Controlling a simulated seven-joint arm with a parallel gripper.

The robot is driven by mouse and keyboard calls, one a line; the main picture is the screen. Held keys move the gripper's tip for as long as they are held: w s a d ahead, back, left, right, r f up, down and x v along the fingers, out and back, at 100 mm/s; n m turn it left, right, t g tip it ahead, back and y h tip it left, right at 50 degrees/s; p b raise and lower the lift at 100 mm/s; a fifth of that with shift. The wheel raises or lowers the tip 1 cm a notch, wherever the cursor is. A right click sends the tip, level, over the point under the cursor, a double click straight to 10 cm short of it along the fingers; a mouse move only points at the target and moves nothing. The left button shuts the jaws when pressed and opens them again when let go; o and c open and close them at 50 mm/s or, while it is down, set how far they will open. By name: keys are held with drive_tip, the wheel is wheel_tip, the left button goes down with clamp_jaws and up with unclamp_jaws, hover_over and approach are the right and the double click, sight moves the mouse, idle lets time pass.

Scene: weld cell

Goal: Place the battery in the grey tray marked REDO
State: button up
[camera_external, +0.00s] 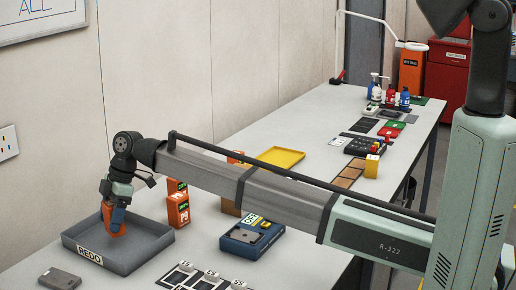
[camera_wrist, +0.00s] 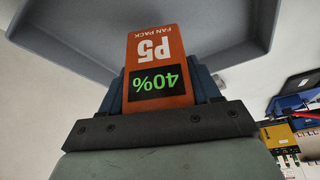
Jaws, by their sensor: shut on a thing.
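The grey tray (camera_external: 148,246) with the REDO label on its front wall lies at the left of the table. My gripper (camera_external: 118,218), with blue fingers, is shut on an orange battery (camera_external: 108,224) over the tray's back left part. In the wrist view the battery (camera_wrist: 160,60) shows "P5", "FAN PACK" and a green "40%" between the fingers. The grey tray (camera_wrist: 215,62) is behind it. The battery's lower end is within the tray's outline in the outside view. I cannot tell whether it touches the tray floor.
More orange packs (camera_external: 178,204) stand right behind the tray. A blue charger (camera_external: 252,238) sits to the right, and a yellow tray (camera_external: 281,158) farther back. A dark grey block (camera_external: 59,279) and several marked cards (camera_external: 190,277) lie near the front edge.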

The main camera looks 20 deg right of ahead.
drive_tip(key=shift+f, duration=1.55)
drive_tip(key=shift+f, duration=0.15)
drive_tip(key=o, duration=1.3)
drive_tip(key=v, duration=1.2)
drive_tip(key=shift+w+d, duration=0.1)
